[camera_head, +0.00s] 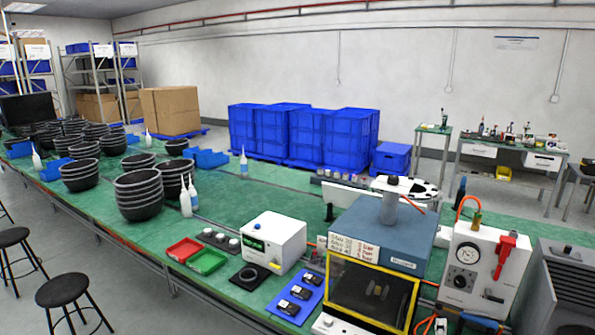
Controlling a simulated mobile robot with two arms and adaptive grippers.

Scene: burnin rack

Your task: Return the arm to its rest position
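Neither of my arms nor my grippers can be made out in the head view. The green-topped bench (290,200) runs from the far left to the near right. On its near right stands a blue-grey machine (378,232) with a yellow-framed dark window (372,290). A blue pad (297,299) with several small dark devices lies left of the window. Dark shapes and orange hoses show at the lower right edge; I cannot tell what all of them are.
A white box (273,242), a red tray (184,250) and a green tray (207,262) sit left of the machine. A white gauge panel (478,265) stands right. Stacked black bowls (138,196) fill the bench's left. Stools (62,290) stand in front.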

